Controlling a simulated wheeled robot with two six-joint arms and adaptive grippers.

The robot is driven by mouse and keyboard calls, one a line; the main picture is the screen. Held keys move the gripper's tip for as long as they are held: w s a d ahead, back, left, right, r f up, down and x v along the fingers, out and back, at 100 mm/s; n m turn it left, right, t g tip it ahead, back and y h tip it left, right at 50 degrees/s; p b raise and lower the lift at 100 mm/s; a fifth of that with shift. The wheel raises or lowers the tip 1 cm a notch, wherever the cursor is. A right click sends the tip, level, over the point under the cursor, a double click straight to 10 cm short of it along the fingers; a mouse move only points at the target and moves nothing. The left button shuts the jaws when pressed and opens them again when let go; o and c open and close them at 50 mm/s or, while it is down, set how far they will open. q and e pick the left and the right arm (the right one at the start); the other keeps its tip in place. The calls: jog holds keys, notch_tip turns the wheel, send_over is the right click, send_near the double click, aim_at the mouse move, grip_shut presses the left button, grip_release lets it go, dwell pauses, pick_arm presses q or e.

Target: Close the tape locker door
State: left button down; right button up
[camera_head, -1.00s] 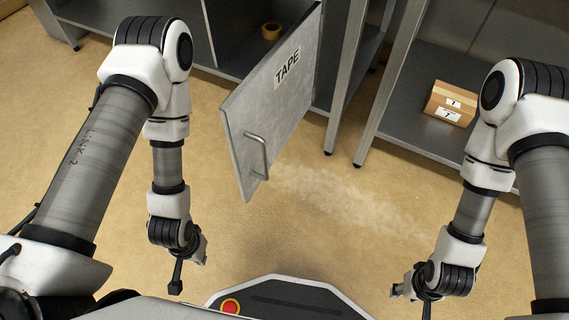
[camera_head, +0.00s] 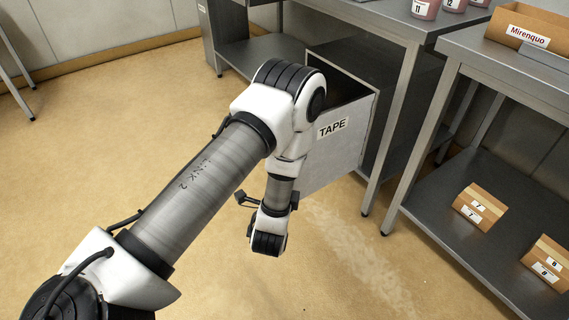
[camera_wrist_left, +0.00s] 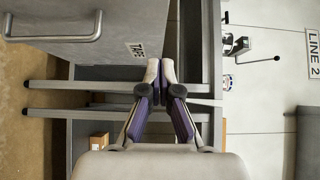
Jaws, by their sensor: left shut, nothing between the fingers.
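The grey tape locker door (camera_head: 340,162) with its white TAPE label stands open under the steel bench in the head view. The dark locker interior (camera_head: 344,88) shows above and behind it. My left arm hides its left part, and its handle is not visible there. In the left wrist view the door (camera_wrist_left: 95,52) is at the upper left, with its bar handle (camera_wrist_left: 55,36) in full view. My left gripper (camera_wrist_left: 160,66) is shut and empty, apart from the handle. In the head view its fingers are hidden behind my wrist. My right gripper is out of view.
Steel bench legs (camera_head: 392,130) stand right of the door. A right-hand shelf holds cardboard boxes (camera_head: 480,208). Red-brown jars (camera_head: 425,9) and a Mirenquo box (camera_head: 530,30) stand on top. The tan floor at left and front is clear.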

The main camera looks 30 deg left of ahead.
pick_arm(q)
jog(key=w+a+b, duration=0.1)
jog(key=w+a, duration=0.5)
jog(key=w, duration=0.2)
jog(key=shift+a+b, duration=0.2)
jog(key=shift+b, duration=0.15)
